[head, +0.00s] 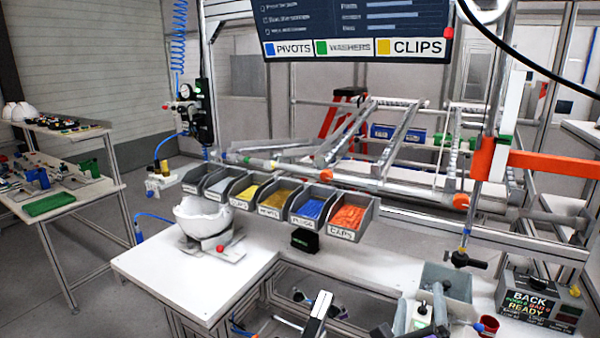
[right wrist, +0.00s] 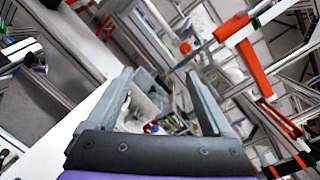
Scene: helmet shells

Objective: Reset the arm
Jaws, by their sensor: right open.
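My right gripper (right wrist: 160,75) shows in the right wrist view with its two grey fingers wide apart. Nothing is held between them. Beyond the fingers are a grey bin and small white and red items, some way off and blurred. I do not see my left gripper in either view. A white helmet shell (head: 203,216) sits on a fixture at the left of the white worktable (head: 165,275).
At the right are a grey box (head: 447,282), a red cup (head: 488,325) and a sign box (head: 540,303). An orange bar (head: 540,165) crosses above. The table's front left is clear.

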